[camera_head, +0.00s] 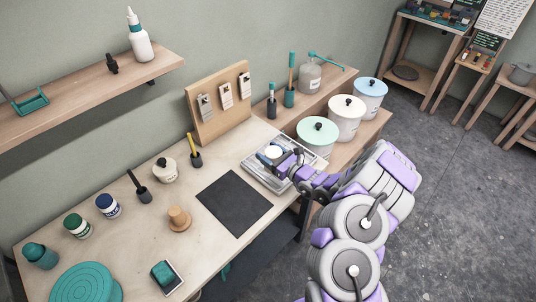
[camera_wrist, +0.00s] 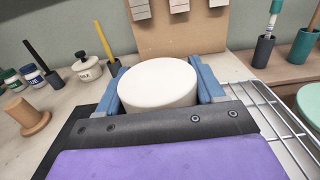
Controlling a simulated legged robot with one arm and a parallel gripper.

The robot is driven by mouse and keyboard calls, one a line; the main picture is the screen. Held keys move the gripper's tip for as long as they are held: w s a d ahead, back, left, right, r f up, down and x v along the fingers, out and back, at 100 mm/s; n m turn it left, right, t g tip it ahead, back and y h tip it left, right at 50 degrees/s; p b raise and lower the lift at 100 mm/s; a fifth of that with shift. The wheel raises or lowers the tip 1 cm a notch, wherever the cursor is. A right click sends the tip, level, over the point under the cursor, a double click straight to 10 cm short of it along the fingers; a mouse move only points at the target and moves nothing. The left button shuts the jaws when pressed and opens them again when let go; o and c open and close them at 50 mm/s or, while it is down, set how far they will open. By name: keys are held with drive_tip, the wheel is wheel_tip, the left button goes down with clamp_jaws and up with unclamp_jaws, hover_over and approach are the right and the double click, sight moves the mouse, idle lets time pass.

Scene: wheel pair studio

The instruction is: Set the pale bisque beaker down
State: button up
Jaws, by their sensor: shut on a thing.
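The pale bisque beaker (camera_head: 273,152) is between the blue fingers of my gripper (camera_head: 272,157). In the wrist view the beaker (camera_wrist: 158,84) looks like a short, wide, cream-white cylinder, about upright, with a finger at each side. My gripper (camera_wrist: 158,90) is shut on it. The dark palm and purple wrist hide its lower near side. In the head view it is over the metal wire rack (camera_head: 258,175) at the bench's right end. The rack (camera_wrist: 282,112) also shows right of my gripper in the wrist view. I cannot tell whether the beaker touches anything below.
A dark mat (camera_head: 234,203) lies bare left of the rack. A wooden board with tags (camera_head: 220,103) stands behind. Lidded canisters, including a mint one (camera_head: 317,137), stand close on the right. A lidded jar (camera_head: 165,170) and wooden knob-shaped piece (camera_head: 178,219) stand left.

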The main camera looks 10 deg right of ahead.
drive_tip(key=w, duration=0.4)
drive_tip(key=shift+w+f+b, duration=0.25)
drive_tip(key=shift+w+b, duration=0.05)
drive_tip(key=shift+b, duration=0.05)
wheel_tip(320, 180, down, 4)
drive_tip(key=shift+d+r+b, duration=0.1)
drive_tip(key=shift+r+b, duration=0.1)
drive_tip(key=shift+b, duration=0.4)
drive_tip(key=shift+r, duration=0.1)
drive_tip(key=o, duration=1.1)
